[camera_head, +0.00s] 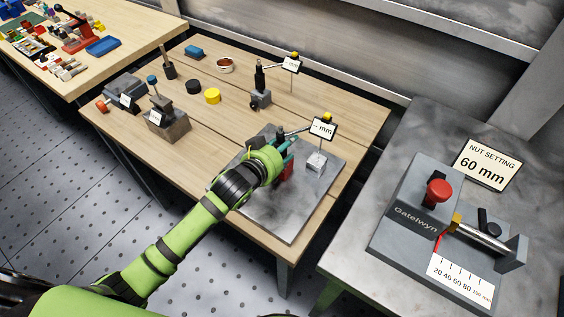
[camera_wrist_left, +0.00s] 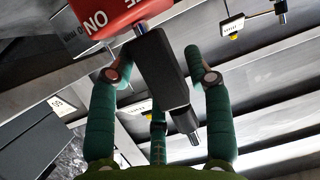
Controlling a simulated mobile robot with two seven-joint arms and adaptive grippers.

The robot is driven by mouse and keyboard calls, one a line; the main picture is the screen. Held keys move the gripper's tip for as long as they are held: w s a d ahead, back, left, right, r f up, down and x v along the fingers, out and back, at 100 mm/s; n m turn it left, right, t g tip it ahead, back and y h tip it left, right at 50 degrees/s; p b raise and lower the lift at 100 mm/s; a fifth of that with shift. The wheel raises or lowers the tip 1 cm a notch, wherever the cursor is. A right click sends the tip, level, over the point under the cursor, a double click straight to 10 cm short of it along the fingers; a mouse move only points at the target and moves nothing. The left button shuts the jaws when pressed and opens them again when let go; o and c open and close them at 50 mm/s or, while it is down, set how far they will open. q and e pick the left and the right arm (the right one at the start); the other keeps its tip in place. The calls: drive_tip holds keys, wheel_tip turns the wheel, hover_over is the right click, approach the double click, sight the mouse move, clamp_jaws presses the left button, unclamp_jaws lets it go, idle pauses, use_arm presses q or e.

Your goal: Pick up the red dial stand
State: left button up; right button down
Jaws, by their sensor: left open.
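The red dial stand (camera_head: 287,173) stands on the grey metal plate on the wooden table, mostly hidden behind my left gripper (camera_head: 284,152). A white display reading "mm" (camera_head: 322,127) sits just right of it, at the end of a thin arm. In the left wrist view the stand's red base (camera_wrist_left: 108,14) with white letters is at the top. Its black post (camera_wrist_left: 157,68) runs between the teal fingers of my left gripper (camera_wrist_left: 163,72). The fingers are spread on both sides of the post, with visible gaps. My right gripper is not in view.
A small metal block (camera_head: 316,164) stands on the grey plate (camera_head: 272,216) close by. A second dial stand (camera_head: 261,98) with a grey base is behind. Black and yellow discs (camera_head: 212,96) lie to its left. A Gatelwyn fixture (camera_head: 430,205) occupies the right bench.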

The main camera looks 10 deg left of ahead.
use_arm(q)
drive_tip(key=shift+s, duration=0.1)
clamp_jaws()
drive_tip(key=shift+r, duration=0.2)
drive_tip(key=shift+r, duration=0.1)
